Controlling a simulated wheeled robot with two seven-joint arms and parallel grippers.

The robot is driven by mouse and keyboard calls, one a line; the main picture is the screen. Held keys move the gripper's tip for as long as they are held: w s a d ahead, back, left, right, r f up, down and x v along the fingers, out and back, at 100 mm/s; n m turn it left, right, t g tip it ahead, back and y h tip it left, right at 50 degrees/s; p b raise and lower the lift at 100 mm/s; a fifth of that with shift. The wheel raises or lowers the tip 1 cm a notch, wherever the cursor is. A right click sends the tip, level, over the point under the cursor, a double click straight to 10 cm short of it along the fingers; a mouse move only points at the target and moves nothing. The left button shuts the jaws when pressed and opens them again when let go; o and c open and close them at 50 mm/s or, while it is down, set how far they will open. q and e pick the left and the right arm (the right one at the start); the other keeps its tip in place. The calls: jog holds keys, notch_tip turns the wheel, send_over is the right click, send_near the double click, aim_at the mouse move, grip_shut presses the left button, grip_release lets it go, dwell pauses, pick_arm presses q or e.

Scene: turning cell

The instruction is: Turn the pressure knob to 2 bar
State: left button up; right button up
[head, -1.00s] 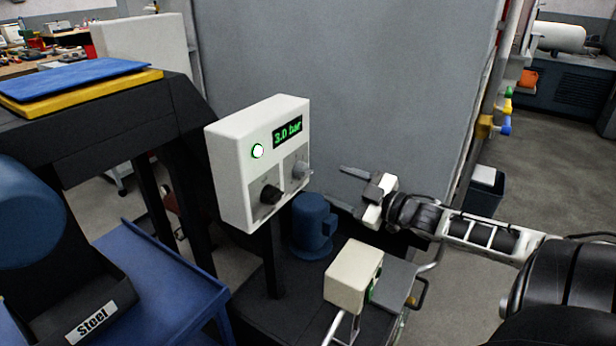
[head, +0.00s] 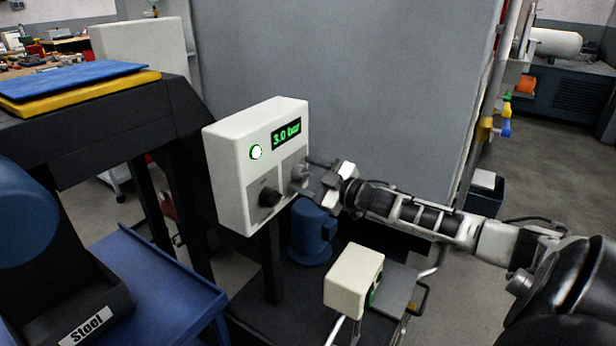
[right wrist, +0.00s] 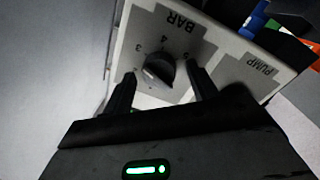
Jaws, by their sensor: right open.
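The white control box (head: 228,172) has a green display (head: 286,133) reading 3.0 bar. In the right wrist view the knob (right wrist: 160,68) sits on a plate marked BAR with a numbered scale. My right gripper (head: 312,176) is open in front of the knob. In the right wrist view its fingers (right wrist: 160,88) stand on either side of the knob, with gaps visible. My left gripper is not in view.
A black knob (head: 268,197) sits left of the pressure knob; the wrist view labels a neighbouring plate PUMP (right wrist: 258,68). A blue motor-like unit (head: 312,232) stands below the box. A cream box (head: 353,280) stands in front. A grey panel (head: 380,90) rises behind.

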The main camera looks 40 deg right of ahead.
jog(key=c, duration=1)
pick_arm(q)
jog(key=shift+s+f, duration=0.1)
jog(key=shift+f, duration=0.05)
pick_arm(e)
jog(key=n, duration=0.3)
jog(key=shift+f, duration=0.15)
pick_arm(q)
jog(key=b, duration=0.1)
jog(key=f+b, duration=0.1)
jog(key=b, duration=0.1)
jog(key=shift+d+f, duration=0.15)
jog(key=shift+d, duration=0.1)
pick_arm(e)
jog(key=n, duration=0.8)
jog(key=shift+f+t, duration=0.1)
jog(key=shift+t, duration=0.3)
jog(key=shift+y, duration=0.4)
